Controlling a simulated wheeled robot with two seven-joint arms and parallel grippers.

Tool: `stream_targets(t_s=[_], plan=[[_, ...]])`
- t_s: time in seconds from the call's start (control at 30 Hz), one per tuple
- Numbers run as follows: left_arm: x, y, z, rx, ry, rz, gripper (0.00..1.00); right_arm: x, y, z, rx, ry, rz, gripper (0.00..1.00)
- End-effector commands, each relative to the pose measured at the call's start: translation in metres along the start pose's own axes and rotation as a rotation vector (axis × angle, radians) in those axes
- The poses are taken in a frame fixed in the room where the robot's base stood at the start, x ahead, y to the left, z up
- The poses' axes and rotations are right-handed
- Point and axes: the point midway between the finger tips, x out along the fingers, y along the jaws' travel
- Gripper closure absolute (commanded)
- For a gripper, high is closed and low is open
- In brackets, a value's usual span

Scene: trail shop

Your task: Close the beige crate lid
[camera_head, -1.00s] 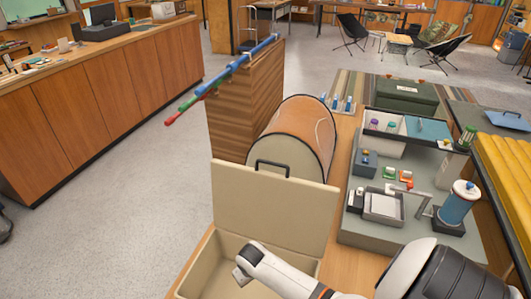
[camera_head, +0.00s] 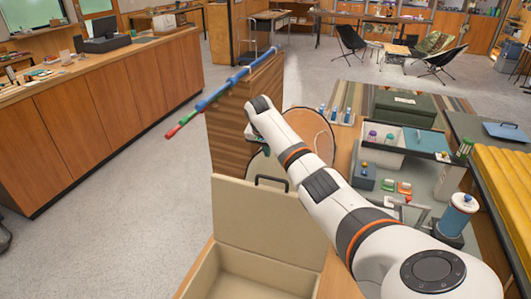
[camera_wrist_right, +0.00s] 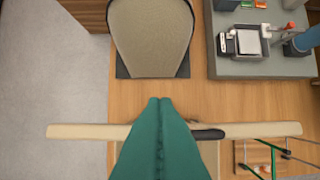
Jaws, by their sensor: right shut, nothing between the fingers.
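The beige crate (camera_head: 239,268) is at the bottom of the head view, with its inside showing. Its beige lid (camera_head: 255,222) stands open, upright at the far side, with a black handle (camera_head: 271,179) at its top edge. In the right wrist view the lid edge (camera_wrist_right: 85,131) runs across as a pale bar, with the black handle (camera_wrist_right: 208,134) beside my fingers. My right gripper (camera_wrist_right: 160,101) is shut and empty; its teal fingertips show just past the lid edge, on the side away from the crate. I cannot tell whether they touch it. My left gripper is out of view.
An orange, beige-ended rounded thing (camera_head: 309,133) stands behind the lid, partly hidden by my right arm; its beige end (camera_wrist_right: 150,38) shows in the wrist view. A striped wooden panel (camera_head: 228,135) with coloured poles stands left. A grey display (camera_head: 440,180) is right.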

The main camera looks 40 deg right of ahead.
Motion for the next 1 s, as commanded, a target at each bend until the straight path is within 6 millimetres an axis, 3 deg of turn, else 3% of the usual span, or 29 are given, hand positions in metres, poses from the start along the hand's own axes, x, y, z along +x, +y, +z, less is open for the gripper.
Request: stream_targets(t_s=[0.2,0.5,1.0], plan=[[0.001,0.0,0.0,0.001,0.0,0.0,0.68,0.041,0.0,-0.001,0.0,0.003,-0.001,1.0],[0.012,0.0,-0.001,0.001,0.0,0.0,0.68,0.073,0.001,-0.001,-0.001,0.001,0.0,1.0],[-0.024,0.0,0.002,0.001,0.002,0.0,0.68,0.058,0.0,-0.034,-0.006,-0.002,0.0,1.0]])
